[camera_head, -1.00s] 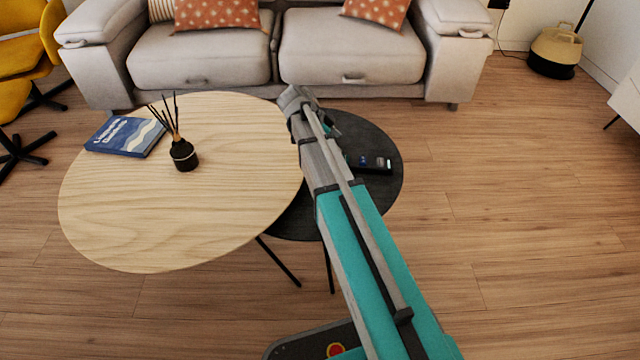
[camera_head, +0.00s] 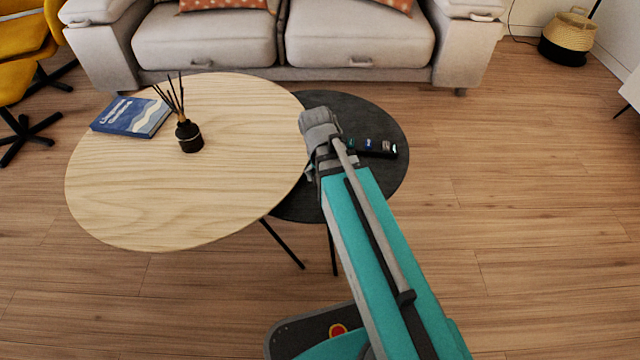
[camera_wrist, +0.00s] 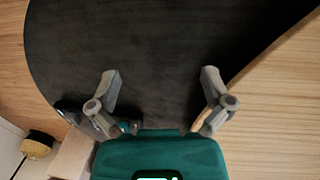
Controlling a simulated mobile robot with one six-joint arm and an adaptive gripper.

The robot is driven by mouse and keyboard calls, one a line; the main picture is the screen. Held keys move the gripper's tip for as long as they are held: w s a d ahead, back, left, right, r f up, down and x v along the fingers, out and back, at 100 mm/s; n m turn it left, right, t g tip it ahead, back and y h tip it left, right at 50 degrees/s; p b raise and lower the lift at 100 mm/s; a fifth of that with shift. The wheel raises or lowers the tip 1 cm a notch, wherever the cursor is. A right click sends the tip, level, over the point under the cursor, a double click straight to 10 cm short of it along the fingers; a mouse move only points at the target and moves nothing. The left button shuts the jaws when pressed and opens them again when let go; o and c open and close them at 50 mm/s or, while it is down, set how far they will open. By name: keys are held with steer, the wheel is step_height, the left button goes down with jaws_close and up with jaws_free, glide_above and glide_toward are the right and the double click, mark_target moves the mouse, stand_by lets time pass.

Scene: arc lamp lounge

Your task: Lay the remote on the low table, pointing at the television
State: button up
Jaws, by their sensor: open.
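A dark elongated object (camera_head: 378,149) with several small coloured patches lies on the dark round table (camera_head: 385,115) in the head view; it may be the remote or a holder of small things, and I cannot tell which. My gripper (camera_wrist: 161,82) is open and empty in the wrist view, its fingers apart above bare dark tabletop. In the head view my arm hides part of that table, left of the dark object. A pale wooden round table (camera_head: 130,205) overlaps the dark one from the left. No television is in view.
A grey sofa (camera_head: 360,45) is behind the tables. A yellow chair (camera_head: 22,80) is at left, a basket (camera_head: 566,38) at back right. The floor at right is clear.

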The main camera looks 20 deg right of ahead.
steer(key=s+a+n+y, duration=0.1)
steer(key=s+a+n, duration=0.1)
steer(key=n, duration=0.1)
steer(key=shift+s+t, duration=0.2)
steer(key=shift+t, duration=0.1)
